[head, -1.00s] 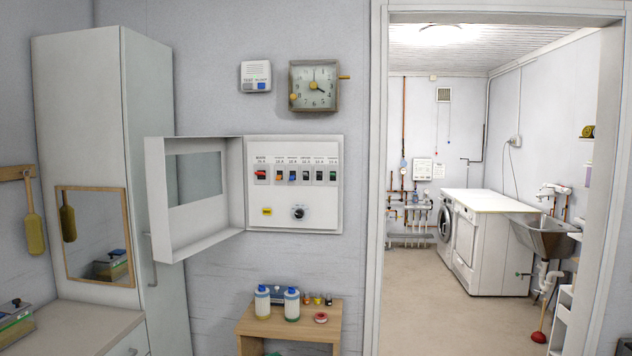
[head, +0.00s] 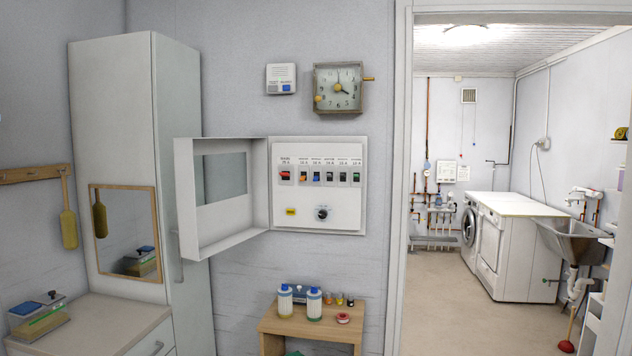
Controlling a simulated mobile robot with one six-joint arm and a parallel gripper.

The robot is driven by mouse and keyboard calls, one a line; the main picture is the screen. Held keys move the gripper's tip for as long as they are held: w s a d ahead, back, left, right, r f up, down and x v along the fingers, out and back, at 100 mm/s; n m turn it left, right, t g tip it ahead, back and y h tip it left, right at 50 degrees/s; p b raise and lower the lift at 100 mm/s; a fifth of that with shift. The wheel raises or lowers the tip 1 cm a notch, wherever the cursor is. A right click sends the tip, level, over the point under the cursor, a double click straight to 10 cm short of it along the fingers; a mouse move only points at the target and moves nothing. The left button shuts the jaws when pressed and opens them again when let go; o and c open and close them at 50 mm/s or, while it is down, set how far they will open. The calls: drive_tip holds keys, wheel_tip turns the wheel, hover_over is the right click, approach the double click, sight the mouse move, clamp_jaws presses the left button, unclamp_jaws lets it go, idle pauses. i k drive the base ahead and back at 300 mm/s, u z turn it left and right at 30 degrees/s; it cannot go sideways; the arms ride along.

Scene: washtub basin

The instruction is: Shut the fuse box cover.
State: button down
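The fuse box (head: 345,212) is a white panel on the grey wall, with a row of coloured switches, a yellow label and a black round knob. Its cover (head: 225,245) is a white frame with a grey window. The cover is hinged at the panel's left side and stands wide open, swung out to the left in front of the tall cabinet's edge. My gripper is not in view.
A wooden stand (head: 310,326) with two bottles (head: 314,304) and small items is below the box. A tall white cabinet (head: 130,100) with a mirror stands left. A clock (head: 339,89) hangs above. A doorway on the right opens to a laundry room with clear floor (head: 455,300).

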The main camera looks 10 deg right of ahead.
sight(205, 230)
drive_tip(key=i, duration=0.9)
drive_tip(key=k, duration=0.55)
drive_tip(key=u, duration=0.6)
drive_tip(key=k, duration=0.8)
drive_tip(key=u, duration=0.5)
drive_tip(key=i, duration=0.85)
drive_tip(key=u, duration=0.25)
